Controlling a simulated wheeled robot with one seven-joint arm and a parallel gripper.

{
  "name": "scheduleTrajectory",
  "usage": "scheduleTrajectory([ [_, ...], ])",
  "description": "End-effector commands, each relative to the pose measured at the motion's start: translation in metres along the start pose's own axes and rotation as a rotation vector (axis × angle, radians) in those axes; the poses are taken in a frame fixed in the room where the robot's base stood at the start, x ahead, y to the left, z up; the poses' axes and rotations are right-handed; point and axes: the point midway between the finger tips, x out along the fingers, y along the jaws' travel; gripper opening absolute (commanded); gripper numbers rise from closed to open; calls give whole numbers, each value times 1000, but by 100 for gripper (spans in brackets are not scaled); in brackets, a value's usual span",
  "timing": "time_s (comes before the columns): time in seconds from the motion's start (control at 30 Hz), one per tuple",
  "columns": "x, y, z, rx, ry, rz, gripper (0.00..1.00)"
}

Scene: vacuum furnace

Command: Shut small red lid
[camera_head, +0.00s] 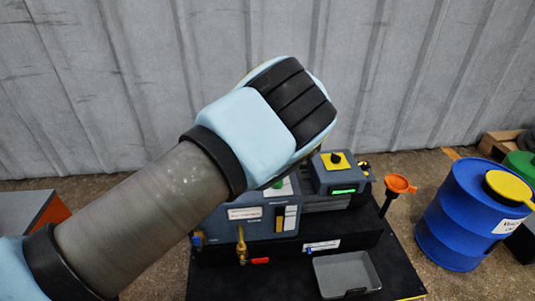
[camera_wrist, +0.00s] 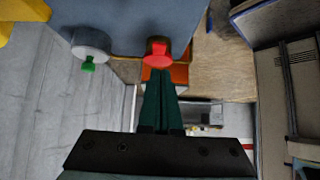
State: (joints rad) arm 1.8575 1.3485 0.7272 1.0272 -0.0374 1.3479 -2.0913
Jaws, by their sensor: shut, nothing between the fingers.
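In the wrist view a small red lid (camera_wrist: 158,54) shows at the end of a short round fitting on the underside of a blue-grey body as pictured. I cannot tell whether it is open or shut. My gripper (camera_wrist: 160,76) is shut and empty, its dark green fingers together. The fingertips point at the red lid and lie just below it in the picture; I cannot tell whether they touch. In the head view my arm hides the gripper and the red lid.
A grey fitting with a green tab (camera_wrist: 89,64) sits left of the red lid. In the head view the furnace unit (camera_head: 265,222) stands behind a grey tray (camera_head: 347,274). An orange funnel (camera_head: 399,184) and a blue barrel (camera_head: 463,215) stand to the right.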

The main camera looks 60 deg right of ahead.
Motion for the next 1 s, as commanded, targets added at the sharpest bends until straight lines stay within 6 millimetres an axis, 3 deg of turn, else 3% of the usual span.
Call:
scheduleTrajectory([
  [0.5,-61,1,36,0,0,1,0],
  [1.0,-68,3,35,-1,-4,-7,0],
])
